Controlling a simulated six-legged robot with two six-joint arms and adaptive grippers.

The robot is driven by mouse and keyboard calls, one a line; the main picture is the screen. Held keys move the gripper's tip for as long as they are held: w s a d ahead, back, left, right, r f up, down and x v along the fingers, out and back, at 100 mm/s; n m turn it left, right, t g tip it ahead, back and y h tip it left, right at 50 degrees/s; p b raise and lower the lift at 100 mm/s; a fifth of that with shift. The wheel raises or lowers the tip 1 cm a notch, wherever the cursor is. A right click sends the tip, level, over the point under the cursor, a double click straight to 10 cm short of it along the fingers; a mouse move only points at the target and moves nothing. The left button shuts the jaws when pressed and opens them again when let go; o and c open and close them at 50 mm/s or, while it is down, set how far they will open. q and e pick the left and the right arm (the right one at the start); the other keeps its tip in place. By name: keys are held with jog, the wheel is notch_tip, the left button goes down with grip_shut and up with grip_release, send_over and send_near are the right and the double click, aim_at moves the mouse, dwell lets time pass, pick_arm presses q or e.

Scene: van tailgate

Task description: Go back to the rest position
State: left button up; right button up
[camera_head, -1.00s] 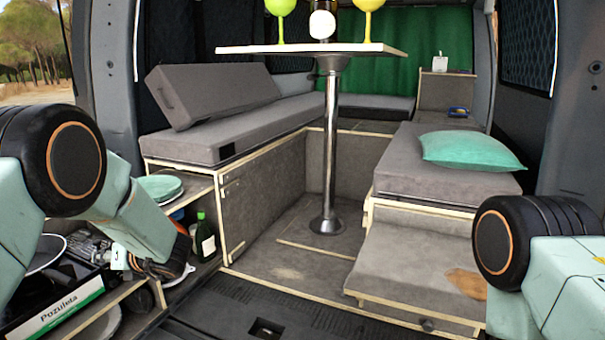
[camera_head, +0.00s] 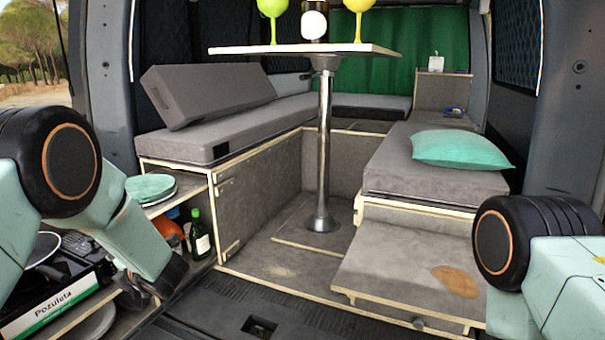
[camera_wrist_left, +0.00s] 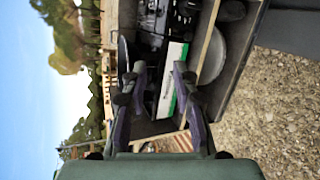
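My left gripper (camera_wrist_left: 160,84) shows in the left wrist view with its two dark fingers apart and nothing between them. It points at the side of a camping stove (camera_wrist_left: 172,78), and I cannot tell how far apart they are. In the head view my left arm bends down in front of the shelves at the left, and its fingers cannot be made out. My right arm is at the right edge in the head view, but its gripper is out of view.
The "Pozuleta" stove (camera_head: 60,295) and a green plate (camera_head: 150,187) are on shelves at left, with a green bottle (camera_head: 199,235) nearby. A table (camera_head: 305,50) carries two goblets and a bottle. A bench step (camera_head: 400,285) stands at right. The van's middle floor is clear.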

pick_arm(q)
jog(key=s+d+f+m+g+h+b, duration=0.1)
jog(key=s+d+f+m+h, duration=0.35)
jog(key=s+f+m, duration=0.65)
jog(key=s+d+f+m+h+b, duration=0.1)
jog(key=s+d+f+m+h, duration=0.2)
jog(key=s+d+f+m, duration=0.55)
jog(key=s+d+f+m+g+h+b, duration=0.1)
jog(key=s+m, duration=0.3)
jog(key=s, duration=0.4)
jog(key=s+d+f+m+g+h+b, duration=0.1)
jog(key=s+d+f+m+g, duration=0.1)
jog(key=s, duration=0.7)
jog(key=s+d+f+m+g+h+b, duration=0.1)
jog(key=s+f+m+g+h, duration=0.1)
jog(key=s+f+m, duration=0.3)
jog(key=s+m+g, duration=0.1)
jog(key=s, duration=0.2)
jog(key=shift+s+d+g, duration=0.15)
jog(key=shift+d+g, duration=0.2)
jog(key=shift+g, duration=0.05)
jog(key=shift+f, duration=0.1)
